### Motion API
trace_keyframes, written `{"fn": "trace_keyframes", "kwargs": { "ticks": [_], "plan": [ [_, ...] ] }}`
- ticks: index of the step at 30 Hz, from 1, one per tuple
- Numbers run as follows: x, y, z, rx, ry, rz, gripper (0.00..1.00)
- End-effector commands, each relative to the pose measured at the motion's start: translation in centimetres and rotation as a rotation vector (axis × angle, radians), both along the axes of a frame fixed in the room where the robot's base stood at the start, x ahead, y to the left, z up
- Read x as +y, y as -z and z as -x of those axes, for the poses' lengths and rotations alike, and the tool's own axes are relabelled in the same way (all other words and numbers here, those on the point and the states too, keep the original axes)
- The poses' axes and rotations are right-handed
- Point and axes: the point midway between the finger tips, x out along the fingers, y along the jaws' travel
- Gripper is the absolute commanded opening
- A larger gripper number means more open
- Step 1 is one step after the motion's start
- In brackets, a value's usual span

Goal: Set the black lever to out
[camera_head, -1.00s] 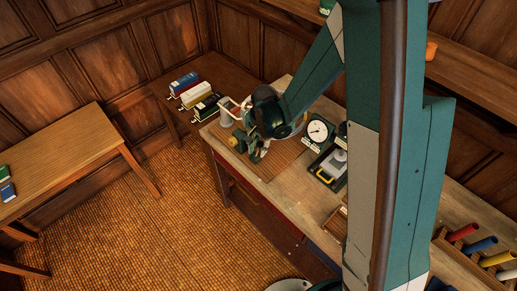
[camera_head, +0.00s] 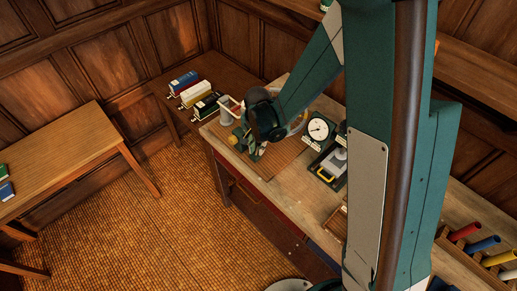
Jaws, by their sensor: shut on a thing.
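My gripper (camera_head: 254,150) is low over the left end of the wooden workbench (camera_head: 262,176), beside a small yellow part (camera_head: 235,140). My wrist covers most of the spot from above. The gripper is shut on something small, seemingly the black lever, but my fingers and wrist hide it. The lever's shape and its setting cannot be made out.
A round white dial (camera_head: 319,130) and a dark device with a yellow handle (camera_head: 331,166) stand right of my gripper. A pale cup (camera_head: 226,108) is behind it. Blue (camera_head: 184,80), yellow-white (camera_head: 196,94) and black (camera_head: 206,105) boxes lie at the back left.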

Motion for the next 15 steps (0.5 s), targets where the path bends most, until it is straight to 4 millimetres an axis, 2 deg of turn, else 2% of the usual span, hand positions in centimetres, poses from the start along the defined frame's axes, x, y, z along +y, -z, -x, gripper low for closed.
{"fn": "trace_keyframes", "kwargs": {
  "ticks": [15],
  "plan": [
    [0.48,-0.14,0.57,-0.116,0.0,0.114,0.0]
  ]
}}
